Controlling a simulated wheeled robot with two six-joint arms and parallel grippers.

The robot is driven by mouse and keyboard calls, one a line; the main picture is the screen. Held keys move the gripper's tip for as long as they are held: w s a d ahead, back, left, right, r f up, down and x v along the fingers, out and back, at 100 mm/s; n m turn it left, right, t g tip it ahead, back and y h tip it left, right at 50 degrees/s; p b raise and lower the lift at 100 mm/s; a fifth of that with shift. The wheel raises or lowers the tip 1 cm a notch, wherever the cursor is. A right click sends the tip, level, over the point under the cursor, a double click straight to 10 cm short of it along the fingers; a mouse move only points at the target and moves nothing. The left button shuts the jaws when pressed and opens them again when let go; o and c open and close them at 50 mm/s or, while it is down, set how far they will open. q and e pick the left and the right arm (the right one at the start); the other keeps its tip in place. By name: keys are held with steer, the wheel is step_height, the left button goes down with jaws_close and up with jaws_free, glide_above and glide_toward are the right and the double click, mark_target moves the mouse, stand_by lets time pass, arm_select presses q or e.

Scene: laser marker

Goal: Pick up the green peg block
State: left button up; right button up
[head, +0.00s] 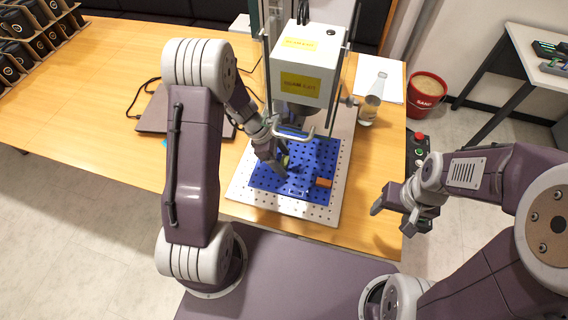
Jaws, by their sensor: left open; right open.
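The green peg block (286,161) is a small patch of green at my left gripper, mostly hidden behind it. It is on or just above the blue perforated plate (310,158) under the laser marker. My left gripper (281,168) is open, with its fingers pointing down at the green block. I cannot tell whether the fingers are around it or touching it.
An orange block (323,182) lies on the blue plate, right of my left gripper. The laser marker head (305,70) hangs close above. A clear bottle (371,100) stands right, a laptop (160,110) left. A red bucket (426,92) is on the floor.

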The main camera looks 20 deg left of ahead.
mark_target(282, 161)
arm_select(q)
steer(key=c, duration=1.4)
steer(key=shift+r, duration=0.15)
steer(key=shift+r, duration=0.25)
step_height(282, 161, up, 3)
steer(key=shift+r+p, duration=0.2)
steer(key=shift+p, duration=0.55)
steer(key=s+a, duration=0.1)
steer(key=a, duration=0.5)
steer(key=s+a, duration=0.1)
steer(key=a, duration=0.4)
steer(key=s+a, duration=0.1)
steer(key=a, duration=0.5)
steer(key=shift+s+a+f+b, duration=0.3)
steer(key=shift+a, duration=0.05)
